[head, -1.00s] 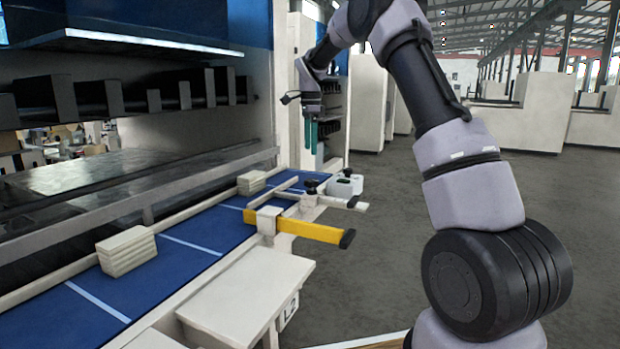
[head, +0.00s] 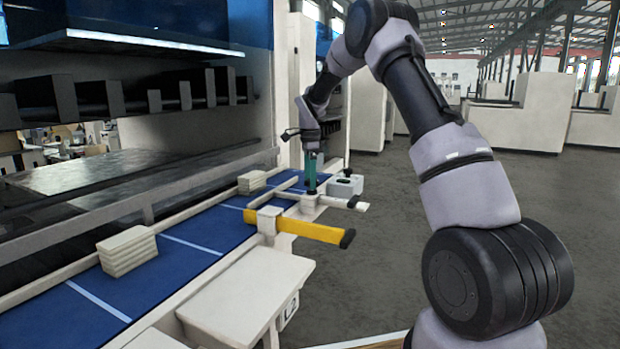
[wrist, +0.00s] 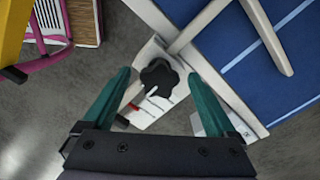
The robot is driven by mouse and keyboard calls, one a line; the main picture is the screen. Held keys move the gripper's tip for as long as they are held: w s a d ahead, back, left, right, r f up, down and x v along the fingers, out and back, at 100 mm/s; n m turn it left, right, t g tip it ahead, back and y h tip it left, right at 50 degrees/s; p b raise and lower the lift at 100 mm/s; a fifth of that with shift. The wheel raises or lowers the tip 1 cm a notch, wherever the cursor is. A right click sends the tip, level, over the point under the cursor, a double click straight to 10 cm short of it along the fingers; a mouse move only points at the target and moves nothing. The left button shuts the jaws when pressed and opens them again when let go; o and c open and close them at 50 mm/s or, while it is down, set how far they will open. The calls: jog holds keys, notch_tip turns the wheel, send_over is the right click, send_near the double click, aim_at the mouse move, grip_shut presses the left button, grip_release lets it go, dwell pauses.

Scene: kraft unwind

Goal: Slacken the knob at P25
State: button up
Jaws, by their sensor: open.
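A black lobed knob (wrist: 159,77) sits on a pale block with scale marks (wrist: 150,108) in the wrist view, between and just ahead of my open green fingers. My gripper (wrist: 160,88) points down over it, and neither finger visibly touches it. In the head view my gripper (head: 311,186) is low over the pale bracket at the table's front edge, and hides most of the knob there. No P25 label is readable in these frames.
A yellow bar (head: 310,230) with a black end juts out left of my gripper. A grey-white box (head: 346,186) stands close on the right. Stacked pale blocks (head: 127,250) lie on the blue table (head: 190,252). Open floor is at the right.

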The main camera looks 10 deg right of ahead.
jog(key=c, duration=1.4)
jog(key=shift+n, duration=0.3)
jog(key=n, duration=0.5)
jog(key=shift+s, duration=0.2)
jog(key=n, duration=0.5)
jog(key=shift+s+d+f+n, duration=0.1)
jog(key=shift+s+d+n, duration=0.05)
jog(key=shift+n, duration=0.25)
jog(key=n, duration=0.5)
jog(key=shift+d+f, duration=0.1)
jog(key=shift+d, duration=0.1)
jog(key=n, duration=0.6)
jog(key=shift+d, duration=0.15)
jog(key=shift+n, duration=0.3)
